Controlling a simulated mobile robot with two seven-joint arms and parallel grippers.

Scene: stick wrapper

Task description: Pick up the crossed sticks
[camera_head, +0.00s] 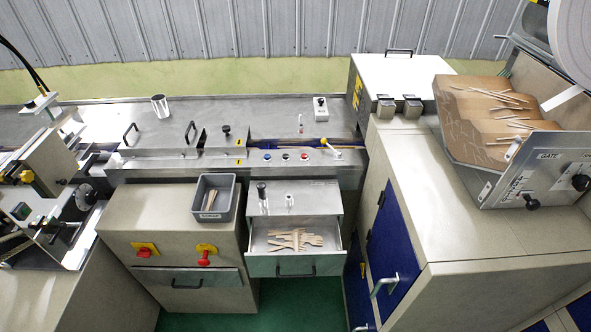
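Several light wooden sticks (295,240) lie in a loose, partly crossed pile in the pulled-out metal drawer (317,258) at the lower centre. More sticks (508,119) lie at mixed angles, some crossing, in the brown wavy hopper (463,97) at the upper right. A light stick-like piece (330,148) lies at a slant near the right end of the machine's channel; I cannot tell if it is a crossed stick. Neither of my grippers is in view.
A grey bin (226,205) with a few sticks in it stands on the cabinet left of the drawer. Red switches (204,256) are on that cabinet's front. A tall beige cabinet with blue doors (395,241) stands right of the drawer. The steel top (265,112) is mostly clear.

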